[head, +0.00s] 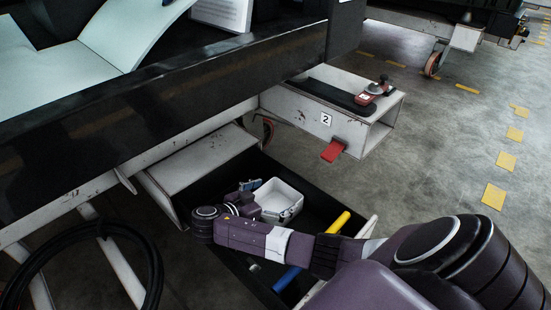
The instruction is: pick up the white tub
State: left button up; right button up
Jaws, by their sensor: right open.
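The white tub (283,198) is an open, box-shaped container with rounded corners. It sits in the dark open drawer (318,207) below the trolley. My right arm reaches in from the lower right across the drawer. My right gripper (250,204) is at the tub's left side, close to its rim, and is open. Whether a finger touches the tub cannot be told. My wrist and forearm hide the tub's near left part and some of the drawer floor. My left gripper is not in view.
A yellow bar end (339,222) and a blue bar end (286,279) show on either side of my forearm in the drawer. A small blue item (250,184) lies behind the gripper. The trolley's dark edge (180,85) overhangs the drawer. A black cable (150,255) hangs at left.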

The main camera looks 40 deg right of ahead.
jog(key=shift+b+x, duration=0.45)
jog(key=shift+x, duration=1.05)
jog(key=shift+c, duration=0.3)
jog(key=c, duration=0.9)
